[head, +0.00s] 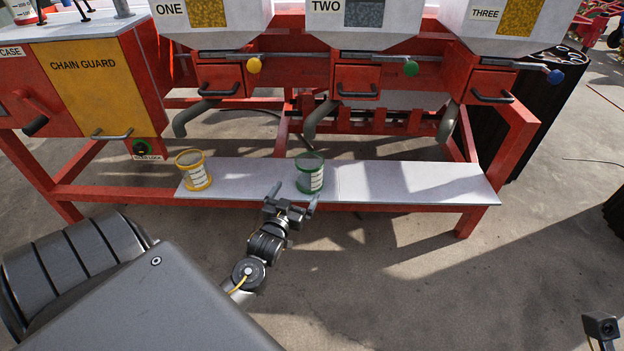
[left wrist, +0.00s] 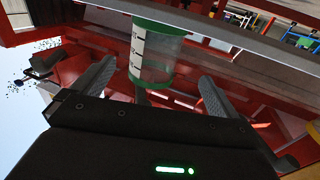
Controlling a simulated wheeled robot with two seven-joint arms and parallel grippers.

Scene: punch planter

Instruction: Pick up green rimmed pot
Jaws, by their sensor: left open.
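The green rimmed pot (head: 310,178) is a clear cup with a green rim and a white marked label. It stands upright on the pale shelf (head: 410,182), right of the yellow rimmed pot (head: 195,176). My left gripper (head: 293,196) is open at the shelf's front edge, just in front of the green rimmed pot and slightly left of it. In the left wrist view the green rimmed pot (left wrist: 155,60) appears between the two spread fingers of my left gripper (left wrist: 157,85), beyond their tips. I see no grip on it.
Three spouts hang over the shelf beneath the hoppers labelled ONE (head: 215,18), TWO (head: 345,25) and THREE (head: 500,25). A red frame (head: 468,220) supports the shelf. A yellow chain guard (head: 95,80) is at left. The shelf's right part is clear.

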